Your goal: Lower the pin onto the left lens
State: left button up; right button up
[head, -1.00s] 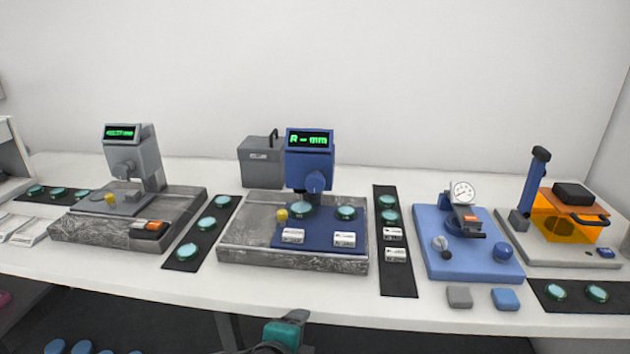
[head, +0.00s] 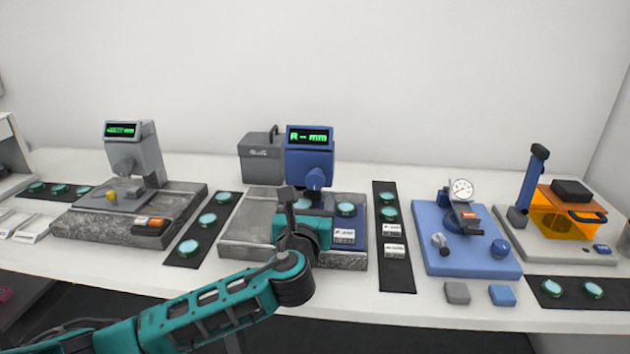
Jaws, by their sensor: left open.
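The blue gauge (head: 309,152) with a green "R - mm" display stands at the back of the middle stone base (head: 240,238). Its round blue knob (head: 316,180) shows under the display; I cannot make out the pin's tip. The right lens (head: 346,209) lies on the blue plate (head: 360,235). That gripper is open, in front of the plate's left part below the gauge head. It also covers the yellow knob and the left white block. My right gripper is out of view.
A grey gauge (head: 134,150) stands on another stone base at left. Dark mats with lenses (head: 208,219) lie on both sides of the middle base. A blue dial-gauge stand (head: 465,245) and an orange-shielded station (head: 563,215) stand at right. The front table edge is mostly clear.

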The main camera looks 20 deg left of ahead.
aim_at(315, 183)
pick_arm(q)
jog(key=x, duration=0.8)
jog(key=shift+w, duration=0.3)
jog(key=c, duration=1.1)
